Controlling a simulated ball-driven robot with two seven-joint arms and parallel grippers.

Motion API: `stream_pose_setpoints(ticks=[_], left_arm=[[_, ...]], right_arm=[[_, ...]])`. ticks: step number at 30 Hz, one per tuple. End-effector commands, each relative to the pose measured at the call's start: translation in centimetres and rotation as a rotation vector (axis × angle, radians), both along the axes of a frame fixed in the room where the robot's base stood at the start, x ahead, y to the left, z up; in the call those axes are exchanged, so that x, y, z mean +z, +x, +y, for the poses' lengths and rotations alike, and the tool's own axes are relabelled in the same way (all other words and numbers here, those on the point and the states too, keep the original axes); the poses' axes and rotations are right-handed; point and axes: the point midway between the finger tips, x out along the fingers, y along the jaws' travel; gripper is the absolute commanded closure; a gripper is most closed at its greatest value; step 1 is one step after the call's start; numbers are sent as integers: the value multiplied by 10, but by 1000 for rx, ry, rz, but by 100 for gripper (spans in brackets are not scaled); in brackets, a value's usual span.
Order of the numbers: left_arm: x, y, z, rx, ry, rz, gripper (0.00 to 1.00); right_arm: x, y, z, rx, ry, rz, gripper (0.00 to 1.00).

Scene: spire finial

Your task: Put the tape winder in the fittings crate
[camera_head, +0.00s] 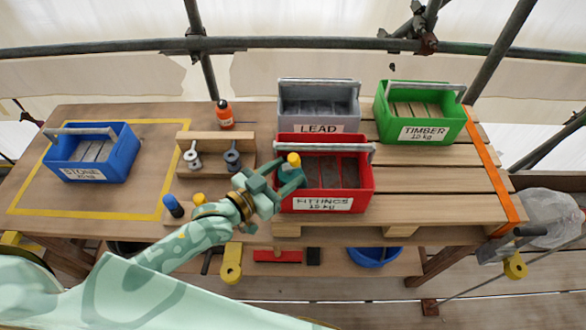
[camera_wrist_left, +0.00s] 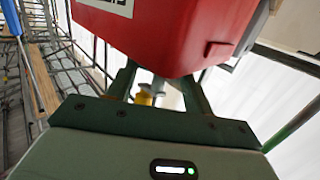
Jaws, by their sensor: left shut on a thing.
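The red fittings crate (camera_head: 324,204) stands at the middle front of the bench, with its label facing me and its grey handle bar along the top. It also fills the top of the left wrist view (camera_wrist_left: 185,35). My left gripper (camera_head: 282,181) is at the crate's left side, shut on a small yellow-topped thing, which I take to be the tape winder (camera_head: 294,160). My fingers hide most of it. A bit of yellow shows between the fingers in the left wrist view (camera_wrist_left: 145,97). I cannot tell whether it is over the rim. My right gripper is out of view.
The grey lead crate (camera_head: 318,127) stands behind the fittings crate, and the green timber crate (camera_head: 422,132) at back right. The blue stone crate (camera_head: 90,172) is at left inside a yellow outline. A wooden rack (camera_head: 215,140), an orange bottle (camera_head: 224,114) and a blue-capped item (camera_head: 173,206) stand between.

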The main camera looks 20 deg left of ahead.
Motion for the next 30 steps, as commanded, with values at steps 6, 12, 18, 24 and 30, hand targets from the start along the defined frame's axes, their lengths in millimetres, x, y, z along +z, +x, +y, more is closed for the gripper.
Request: stream_pose_setpoints(ticks=[6,12,18,24,30], left_arm=[[1,13,-7,1,53,94,88],[1,25,-13,1,121,214,88],[-7,28,-15,0,147,265,88],[-9,28,-15,1,146,263,88],[-12,27,-15,1,148,263,46]], right_arm=[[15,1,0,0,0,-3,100],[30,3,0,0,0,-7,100],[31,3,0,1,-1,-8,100],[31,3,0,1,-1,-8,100],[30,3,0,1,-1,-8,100]])
